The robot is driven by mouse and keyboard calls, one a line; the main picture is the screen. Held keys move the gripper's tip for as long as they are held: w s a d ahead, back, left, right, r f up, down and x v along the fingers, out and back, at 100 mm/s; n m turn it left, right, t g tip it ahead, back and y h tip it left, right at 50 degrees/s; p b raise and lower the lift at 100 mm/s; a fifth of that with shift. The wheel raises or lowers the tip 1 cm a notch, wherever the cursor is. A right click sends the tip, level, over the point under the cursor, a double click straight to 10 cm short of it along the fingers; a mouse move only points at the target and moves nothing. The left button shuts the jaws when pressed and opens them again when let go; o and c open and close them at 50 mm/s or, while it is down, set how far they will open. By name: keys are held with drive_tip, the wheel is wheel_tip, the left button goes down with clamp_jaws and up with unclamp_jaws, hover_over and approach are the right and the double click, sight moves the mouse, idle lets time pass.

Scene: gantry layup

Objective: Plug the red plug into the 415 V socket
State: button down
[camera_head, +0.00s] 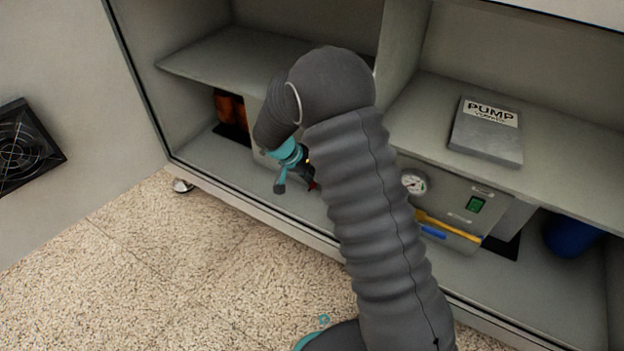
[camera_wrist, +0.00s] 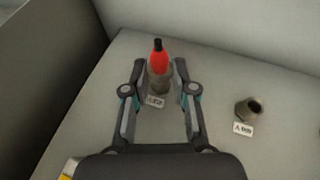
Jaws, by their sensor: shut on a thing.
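The red plug (camera_wrist: 159,63) with a black end shows between my gripper's fingertips (camera_wrist: 160,68) in the wrist view. My gripper is shut on it. A grey-brown socket-like part (camera_wrist: 159,82) shows directly below the red part. Whether the plug is seated in it or only lined up with it, I cannot tell. A small label (camera_wrist: 155,101) by it is too small to read surely. In the head view my gripper (camera_head: 308,175) is inside the lower cabinet bay, partly hidden by my arm.
Cabinet shelves (camera_head: 228,62) and a divider close in on my arm. A blue object (camera_head: 571,235) stands at right.

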drive_tip(key=shift+w+d, duration=0.2)
drive_tip(key=shift+w, duration=0.1)
drive_tip(key=c, duration=0.8)
unclamp_jaws()
drive_tip(key=shift+c, duration=0.2)
drive_tip(key=shift+r, duration=0.1)
drive_tip(key=v, duration=1.2)
